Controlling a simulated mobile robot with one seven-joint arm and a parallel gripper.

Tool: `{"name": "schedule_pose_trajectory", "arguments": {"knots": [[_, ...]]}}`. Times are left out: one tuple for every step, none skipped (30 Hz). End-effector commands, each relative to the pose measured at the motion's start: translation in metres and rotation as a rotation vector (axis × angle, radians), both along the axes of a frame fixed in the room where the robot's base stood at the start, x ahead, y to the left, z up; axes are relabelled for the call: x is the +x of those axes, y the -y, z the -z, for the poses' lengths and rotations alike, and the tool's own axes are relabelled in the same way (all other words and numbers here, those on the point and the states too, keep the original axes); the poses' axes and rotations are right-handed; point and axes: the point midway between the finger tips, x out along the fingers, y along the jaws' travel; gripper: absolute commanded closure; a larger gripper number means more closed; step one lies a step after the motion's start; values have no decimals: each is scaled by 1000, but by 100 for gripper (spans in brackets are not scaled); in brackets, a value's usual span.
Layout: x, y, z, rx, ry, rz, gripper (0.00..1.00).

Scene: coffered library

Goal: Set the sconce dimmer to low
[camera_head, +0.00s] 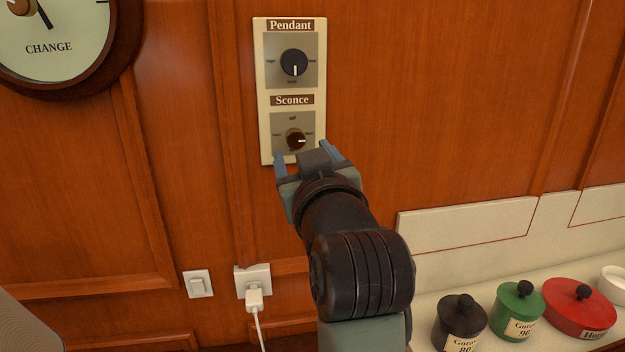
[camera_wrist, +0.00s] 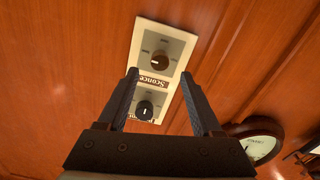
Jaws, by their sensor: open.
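The sconce dimmer is a brown knob (camera_head: 297,139) on a grey plate under the "Sconce" label, on a cream wall panel (camera_head: 260,100). Its light pointer mark points right; the small words around the dial are too small to read. The knob also shows upside down in the wrist view (camera_wrist: 160,61). My gripper (camera_head: 303,151) is open and empty, just below and in front of the knob in the head view. In the wrist view its two fingers (camera_wrist: 159,75) stand on either side of the panel, with the knob roughly between and beyond the tips. Contact is not visible.
The black Pendant knob (camera_head: 294,63), pointer down, sits above on the same panel. A round dial (camera_head: 55,45) hangs at upper left. A light switch (camera_head: 198,284) and a plugged socket (camera_head: 253,282) are below. Lidded jars (camera_head: 517,311) stand on the counter at lower right.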

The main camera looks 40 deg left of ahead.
Motion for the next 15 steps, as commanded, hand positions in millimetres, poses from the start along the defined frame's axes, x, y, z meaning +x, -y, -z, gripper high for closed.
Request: {"name": "schedule_pose_trajectory", "arguments": {"knots": [[-7,10,2,2,3,3,33],[-11,14,2,1,2,3,33],[-16,21,2,3,1,3,33],[-20,25,2,2,0,3,33],[-23,29,1,2,2,3,33],[-28,34,1,1,1,4,33],[-30,37,1,2,0,4,33],[-33,40,1,1,0,3,33],[-36,44,1,2,0,2,33],[-38,45,1,1,-1,2,33],[-40,47,1,0,0,2,33],[-41,49,1,-1,-1,1,33],[-42,50,1,-1,-1,1,33],[-43,51,0,-1,-1,1,33],[-43,51,0,-1,-1,1,33]]}}
